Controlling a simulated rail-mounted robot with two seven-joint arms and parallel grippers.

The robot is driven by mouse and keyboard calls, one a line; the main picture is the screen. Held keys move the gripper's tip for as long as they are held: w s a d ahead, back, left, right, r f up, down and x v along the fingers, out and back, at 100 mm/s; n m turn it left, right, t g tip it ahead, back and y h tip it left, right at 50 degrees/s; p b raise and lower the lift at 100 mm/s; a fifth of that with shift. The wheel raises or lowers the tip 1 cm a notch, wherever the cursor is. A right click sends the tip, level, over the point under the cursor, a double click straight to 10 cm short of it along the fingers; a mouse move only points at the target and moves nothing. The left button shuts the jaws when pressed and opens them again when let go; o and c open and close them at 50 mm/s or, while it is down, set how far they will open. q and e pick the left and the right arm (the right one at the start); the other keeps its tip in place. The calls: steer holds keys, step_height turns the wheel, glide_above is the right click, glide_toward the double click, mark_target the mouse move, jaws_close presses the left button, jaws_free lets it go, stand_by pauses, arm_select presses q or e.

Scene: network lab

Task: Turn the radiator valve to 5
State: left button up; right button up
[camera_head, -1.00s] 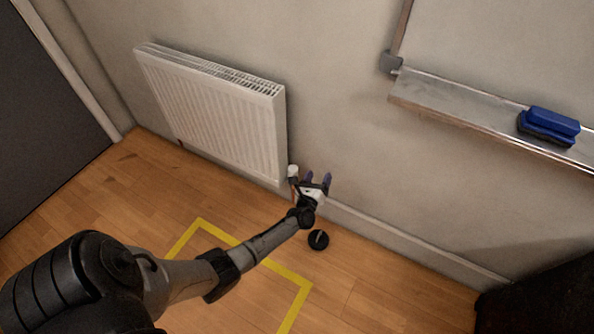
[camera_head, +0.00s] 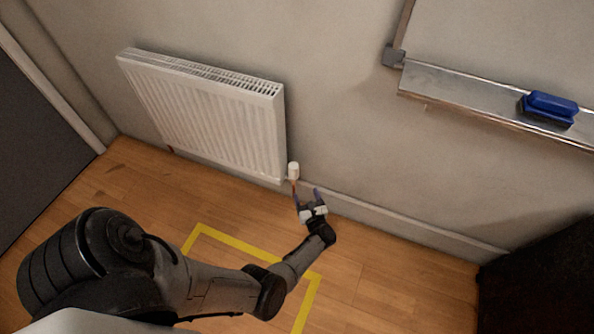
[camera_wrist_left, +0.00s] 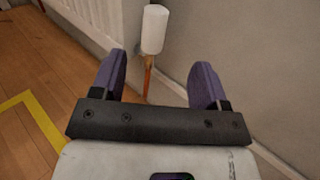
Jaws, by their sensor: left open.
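The white radiator valve (camera_head: 293,170) stands at the lower right corner of the white radiator (camera_head: 205,115), on top of a copper pipe. In the left wrist view the valve head (camera_wrist_left: 154,30) is upright, beyond the fingertips and between their lines; its markings are too small to read. My left gripper (camera_head: 307,194) is open and empty, just below and in front of the valve, apart from it. In the left wrist view its two purple fingers (camera_wrist_left: 158,75) are spread, with the copper pipe (camera_wrist_left: 148,75) showing between them. My right gripper is not in view.
The wall and its skirting board (camera_head: 400,223) run close behind the valve. A whiteboard tray (camera_head: 465,102) with a blue eraser (camera_head: 549,108) is higher on the right. Yellow tape (camera_head: 230,243) marks the wooden floor. A dark object (camera_head: 540,275) stands at the lower right.

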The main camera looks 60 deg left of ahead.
arm_select(q)
steer(key=b, duration=0.1)
glide_toward(295, 170)
steer(key=a, duration=0.4)
steer(key=b+x, duration=0.1)
steer(key=x, duration=0.1)
steer(key=b+x, duration=0.1)
steer(key=x, duration=0.2)
steer(key=shift+w, duration=0.4)
steer(key=shift+w+a+r, duration=0.15)
steer(key=shift+w+a, duration=0.05)
steer(key=shift+a, duration=0.4)
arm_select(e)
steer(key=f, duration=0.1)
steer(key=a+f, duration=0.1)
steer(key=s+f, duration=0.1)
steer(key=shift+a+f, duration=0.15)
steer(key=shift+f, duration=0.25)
arm_select(q)
steer(key=shift+d, duration=0.1)
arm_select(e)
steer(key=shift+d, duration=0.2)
arm_select(q)
steer(key=shift+c, duration=0.5)
steer(key=c, duration=0.8)
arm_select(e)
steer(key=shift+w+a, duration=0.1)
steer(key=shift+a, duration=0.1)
